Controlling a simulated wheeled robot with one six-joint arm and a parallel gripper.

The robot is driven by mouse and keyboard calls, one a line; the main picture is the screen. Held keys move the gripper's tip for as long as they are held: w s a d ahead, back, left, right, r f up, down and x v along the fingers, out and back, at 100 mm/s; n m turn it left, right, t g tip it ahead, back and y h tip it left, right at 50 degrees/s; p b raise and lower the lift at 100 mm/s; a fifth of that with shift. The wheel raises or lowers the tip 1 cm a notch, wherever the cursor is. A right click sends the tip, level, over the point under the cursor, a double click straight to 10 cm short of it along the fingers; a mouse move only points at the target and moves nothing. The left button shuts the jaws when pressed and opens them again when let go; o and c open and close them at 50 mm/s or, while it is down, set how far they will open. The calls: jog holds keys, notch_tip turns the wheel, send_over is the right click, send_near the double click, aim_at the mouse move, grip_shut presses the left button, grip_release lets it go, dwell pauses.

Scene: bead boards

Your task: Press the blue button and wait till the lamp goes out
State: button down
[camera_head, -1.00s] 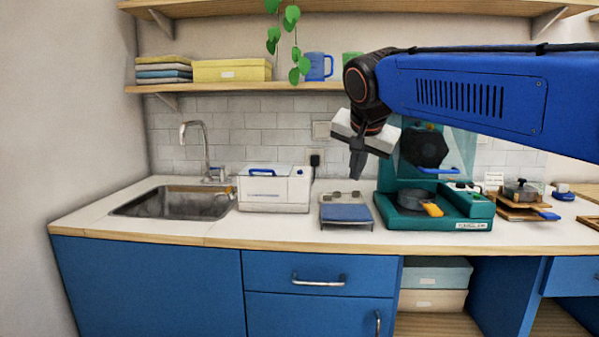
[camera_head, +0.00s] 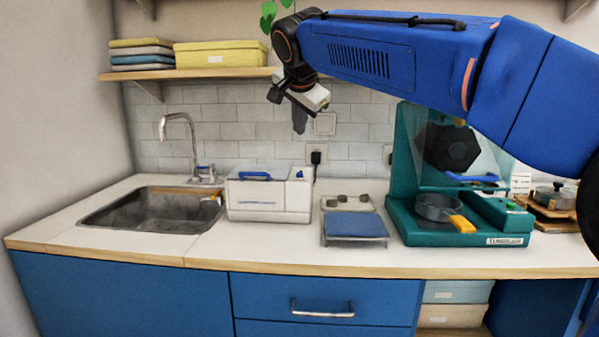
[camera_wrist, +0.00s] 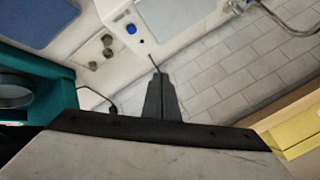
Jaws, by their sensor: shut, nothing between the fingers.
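The white box-shaped machine (camera_head: 268,204) stands on the counter right of the sink. A small blue button (camera_head: 300,173) is on its top at the right end; it also shows as a round blue spot in the wrist view (camera_wrist: 131,28). I cannot make out a lamp or whether one is lit. My gripper (camera_head: 299,128) is shut and empty, pointing down in the air above the machine's right end, clear of the button. In the wrist view its closed fingertips (camera_wrist: 161,77) appear below the button in the picture.
A small stand with a blue plate (camera_head: 355,225) and knobs is right of the machine. A teal press (camera_head: 455,228) with a pan stands further right. The sink (camera_head: 150,211) is at left. A shelf with a yellow box (camera_head: 222,55) is above. A plugged wall socket (camera_head: 316,156) is behind.

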jog(key=shift+f, duration=0.15)
jog(key=shift+f, duration=4.25)
jog(key=shift+f, duration=0.15)
jog(key=shift+f, duration=0.3)
jog(key=shift+f, duration=0.35)
jog(key=shift+r, duration=0.8)
jog(key=shift+r, duration=2.5)
